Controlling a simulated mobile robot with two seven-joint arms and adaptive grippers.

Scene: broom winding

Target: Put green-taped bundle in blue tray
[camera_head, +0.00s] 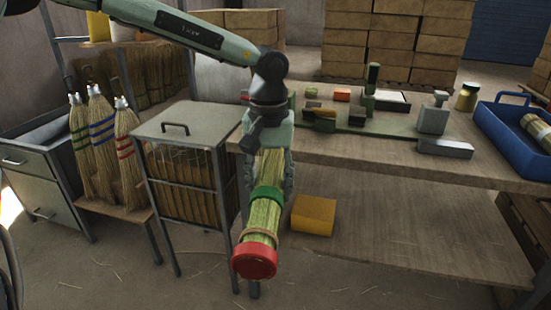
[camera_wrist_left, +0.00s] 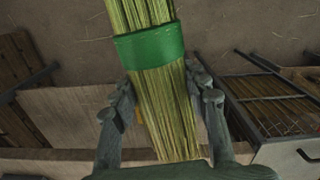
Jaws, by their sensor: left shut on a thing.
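My left gripper (camera_head: 268,165) comes down from the upper left in the head view and is shut on the green-taped bundle (camera_head: 264,212). The bundle is pale yellow-green straw with a green band and a red cap at its lower end. It hangs tilted in front of the workbench's left end. In the left wrist view the green-taped bundle (camera_wrist_left: 165,105) runs between the fingers of the left gripper (camera_wrist_left: 165,95). The blue tray (camera_head: 500,140) stands at the bench's right end, with another straw bundle (camera_head: 537,128) in it. My right gripper is not seen.
A yellow block (camera_head: 313,215) lies on the lower shelf. Several brooms (camera_head: 100,130) and a wire cage (camera_head: 185,170) stand at left.

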